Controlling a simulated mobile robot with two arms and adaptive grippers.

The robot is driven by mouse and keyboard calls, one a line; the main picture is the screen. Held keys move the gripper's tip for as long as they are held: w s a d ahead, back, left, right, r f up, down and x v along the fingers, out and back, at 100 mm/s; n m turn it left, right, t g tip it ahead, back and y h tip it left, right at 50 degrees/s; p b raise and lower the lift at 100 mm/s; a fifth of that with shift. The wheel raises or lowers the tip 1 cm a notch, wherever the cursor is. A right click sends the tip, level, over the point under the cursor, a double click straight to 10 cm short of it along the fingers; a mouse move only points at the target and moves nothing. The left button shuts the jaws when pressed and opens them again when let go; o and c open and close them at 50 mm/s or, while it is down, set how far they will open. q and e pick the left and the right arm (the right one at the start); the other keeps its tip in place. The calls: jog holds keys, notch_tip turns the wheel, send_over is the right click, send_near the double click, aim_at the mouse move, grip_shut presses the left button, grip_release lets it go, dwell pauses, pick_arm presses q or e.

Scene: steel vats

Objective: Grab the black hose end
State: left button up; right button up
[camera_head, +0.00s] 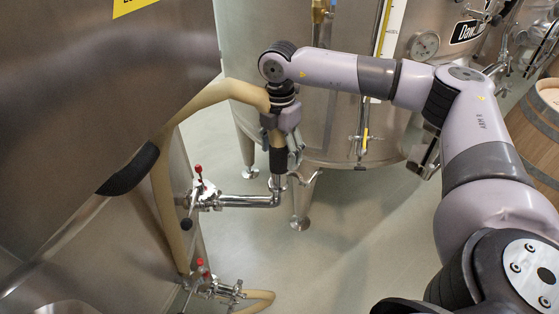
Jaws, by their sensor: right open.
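The black hose end (277,160) is a short dark cuff at the lower end of a beige hose (235,92). It hangs about upright, just above a steel pipe elbow (276,190); I cannot tell whether they touch. My right gripper (284,152) points down at the hose end, with its fingers open around or just in front of it. The wrist and fingers hide part of the hose above the cuff. I cannot tell whether a finger touches it. My left gripper is not in view.
A large steel vat (110,75) fills the left side. Another vat (335,115) with a gauge (424,44) stands behind my right arm. A red-handled valve (200,190) joins the elbow's pipe. A wooden barrel (536,130) is at right. The floor (350,240) in the middle is clear.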

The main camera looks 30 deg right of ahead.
jog(key=shift+f, duration=0.1)
grip_shut()
dwell(0.8)
